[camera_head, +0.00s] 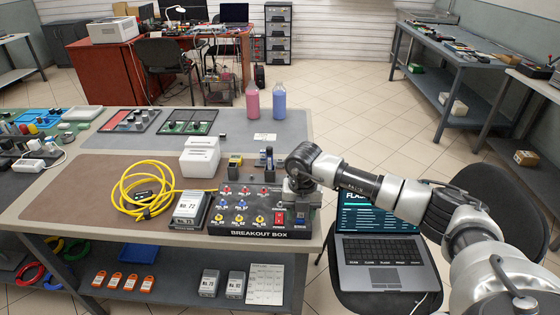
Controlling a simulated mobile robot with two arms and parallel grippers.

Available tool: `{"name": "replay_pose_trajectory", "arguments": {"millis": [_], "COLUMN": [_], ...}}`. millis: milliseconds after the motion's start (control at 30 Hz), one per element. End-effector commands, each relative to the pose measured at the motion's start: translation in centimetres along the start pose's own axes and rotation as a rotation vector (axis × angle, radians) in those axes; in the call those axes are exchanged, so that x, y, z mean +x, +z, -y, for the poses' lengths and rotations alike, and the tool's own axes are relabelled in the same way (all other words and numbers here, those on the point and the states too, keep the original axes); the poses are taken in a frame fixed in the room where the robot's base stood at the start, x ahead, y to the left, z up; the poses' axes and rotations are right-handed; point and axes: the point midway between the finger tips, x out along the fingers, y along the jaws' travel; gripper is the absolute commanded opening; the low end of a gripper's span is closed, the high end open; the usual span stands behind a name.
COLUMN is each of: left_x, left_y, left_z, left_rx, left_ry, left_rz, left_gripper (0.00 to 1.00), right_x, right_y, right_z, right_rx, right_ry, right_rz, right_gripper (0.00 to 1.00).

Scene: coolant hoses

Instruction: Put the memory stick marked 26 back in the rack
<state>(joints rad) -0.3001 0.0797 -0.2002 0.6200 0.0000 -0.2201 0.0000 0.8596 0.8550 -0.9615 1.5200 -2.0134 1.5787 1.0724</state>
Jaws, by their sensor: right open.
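I cannot make out the number 26 on anything, and no rack is plainly recognisable. Small candidates on the bench are a black-and-yellow block (235,163) and a dark upright piece with a blue part (269,160), both behind the breakout box (245,215). My right gripper (302,200) points down at the right end of the breakout box, close to its red switch (279,218). It is open; its fingertips are small and hard to see, and it hides part of the bench behind it. My left gripper is not in view.
A white box (200,157) and pink (252,102) and blue (279,101) bottles stand behind. An open laptop (380,250) sits right of the bench.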

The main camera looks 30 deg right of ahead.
Motion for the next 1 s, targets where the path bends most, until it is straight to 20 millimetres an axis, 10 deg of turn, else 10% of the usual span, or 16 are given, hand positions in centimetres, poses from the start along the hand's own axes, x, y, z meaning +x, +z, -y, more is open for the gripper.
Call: {"name": "replay_pose_trajectory", "arguments": {"millis": [567,867,1000], "left_x": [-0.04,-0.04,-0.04], "left_y": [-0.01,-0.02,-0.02], "left_z": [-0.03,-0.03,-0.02], "left_rx": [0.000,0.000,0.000], "left_ry": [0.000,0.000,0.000], "left_rz": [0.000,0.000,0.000], "left_gripper": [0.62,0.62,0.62], "right_x": [-0.01,-0.01,-0.02], "right_y": [0.01,0.01,0.02], "right_z": [0.00,0.01,0.01], "right_rx": [0.000,0.000,0.000], "right_ry": [0.000,0.000,0.000], "right_rz": [0.000,0.000,0.000], "right_gripper": [0.48,0.02,0.00]}}
